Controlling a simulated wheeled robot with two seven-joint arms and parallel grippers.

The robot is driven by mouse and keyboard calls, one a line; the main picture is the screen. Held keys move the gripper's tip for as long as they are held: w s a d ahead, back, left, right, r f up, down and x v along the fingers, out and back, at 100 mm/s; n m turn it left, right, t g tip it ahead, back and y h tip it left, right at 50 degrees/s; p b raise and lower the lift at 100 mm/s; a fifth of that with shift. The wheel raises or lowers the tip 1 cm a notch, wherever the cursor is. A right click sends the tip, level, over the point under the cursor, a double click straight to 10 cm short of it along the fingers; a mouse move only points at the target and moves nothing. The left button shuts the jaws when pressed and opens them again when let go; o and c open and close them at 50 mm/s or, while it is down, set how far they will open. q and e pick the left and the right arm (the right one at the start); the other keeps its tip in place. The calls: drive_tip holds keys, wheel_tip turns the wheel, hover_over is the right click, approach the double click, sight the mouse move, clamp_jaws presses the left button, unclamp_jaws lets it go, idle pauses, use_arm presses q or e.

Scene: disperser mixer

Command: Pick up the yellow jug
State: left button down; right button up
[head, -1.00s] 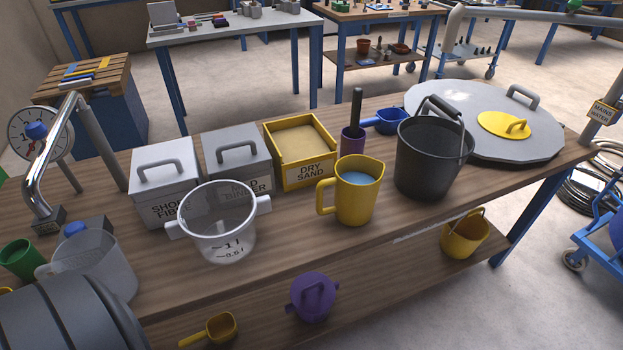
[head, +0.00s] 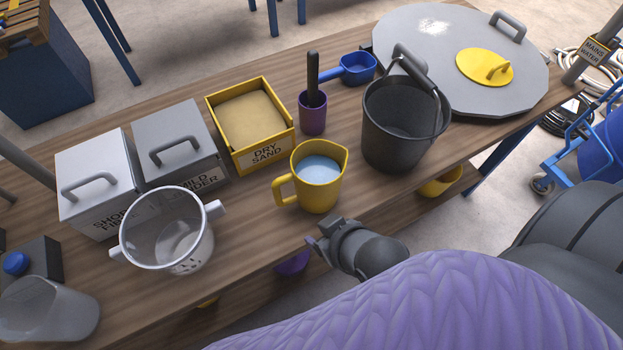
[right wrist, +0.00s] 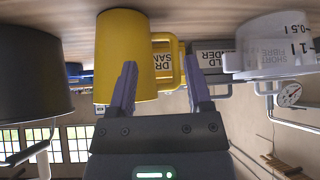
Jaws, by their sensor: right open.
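The yellow jug (head: 322,190) stands upright on the wooden bench, holding pale blue liquid. Its handle (head: 281,190) points left in the head view. My right gripper (head: 314,242) is at the bench's front edge, just in front of the jug. In the right wrist view the picture is upside down. There the jug (right wrist: 120,55) is ahead, and its handle (right wrist: 179,62) shows between the two open fingers of my right gripper (right wrist: 163,85). No contact with the handle can be made out. My left gripper is in neither current view.
A black bucket (head: 388,145) stands right of the jug, and a clear measuring jug (head: 165,235) stands left. Behind are the dry sand box (head: 280,155), a purple cup (head: 312,120) and a blue scoop (head: 355,70). A grey lid (head: 400,35) lies at the far right.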

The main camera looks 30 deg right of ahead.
sight(278, 193)
drive_tip(key=w+a+f+t+b, duration=0.1)
drive_tip(key=w+t, duration=0.1)
drive_tip(key=w, duration=0.2)
drive_tip(key=w+a+t+b, duration=0.1)
drive_tip(key=w+t, duration=0.1)
drive_tip(key=w, duration=0.2)
drive_tip(key=w+a+f+t+y+b, duration=0.1)
drive_tip(key=w+a, duration=0.1)
drive_tip(key=w, duration=0.2)
drive_tip(key=shift+w+f+t+b, duration=0.1)
drive_tip(key=shift+f+t+b, duration=0.25)
drive_tip(key=shift+t+b, duration=0.05)
drive_tip(key=shift+w, duration=0.2)
drive_tip(key=shift+r, duration=0.1)
clamp_jaws()
idle(0.5)
